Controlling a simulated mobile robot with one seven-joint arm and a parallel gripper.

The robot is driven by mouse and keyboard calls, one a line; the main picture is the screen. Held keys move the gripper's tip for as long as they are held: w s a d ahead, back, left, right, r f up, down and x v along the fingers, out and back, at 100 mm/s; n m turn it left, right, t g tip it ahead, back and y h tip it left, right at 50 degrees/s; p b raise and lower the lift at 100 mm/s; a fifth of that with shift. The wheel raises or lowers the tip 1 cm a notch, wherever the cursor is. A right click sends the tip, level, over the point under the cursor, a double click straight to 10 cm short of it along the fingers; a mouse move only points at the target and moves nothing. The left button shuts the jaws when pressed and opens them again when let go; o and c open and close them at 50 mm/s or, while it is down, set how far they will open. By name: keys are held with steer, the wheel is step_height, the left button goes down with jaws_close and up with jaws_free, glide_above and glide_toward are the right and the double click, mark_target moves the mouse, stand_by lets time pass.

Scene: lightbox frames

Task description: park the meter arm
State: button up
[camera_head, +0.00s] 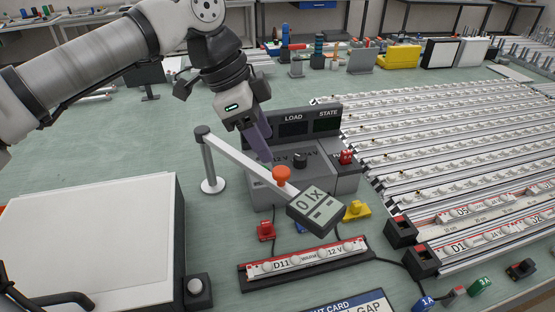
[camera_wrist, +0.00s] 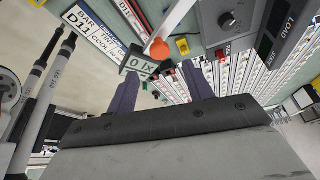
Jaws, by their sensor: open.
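The meter arm (camera_head: 240,157) is a pale bar reaching from a grey post (camera_head: 209,165) at its left end to a meter head (camera_head: 316,210) with a grey display. An orange knob (camera_head: 281,175) stands on the bar near the meter head. The head hangs over the space between the control box and the D11 strip (camera_head: 305,262). My gripper (camera_head: 262,150) is above the bar, up and left of the knob, with its fingers pointing down. In the wrist view, the orange knob (camera_wrist: 159,48) and the meter head (camera_wrist: 138,65) show beyond the open, empty fingers (camera_wrist: 160,76).
The control box (camera_head: 310,135) with LOAD and STATE windows stands just behind the bar. A white lightbox panel (camera_head: 90,245) fills the lower left. Rows of light strips (camera_head: 455,150) cover the right. Green bench (camera_head: 120,150) is clear left of the post.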

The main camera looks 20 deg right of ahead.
mark_target(280, 171)
steer(key=p+x, duration=0.1)
steer(key=x, duration=0.6)
jaws_close()
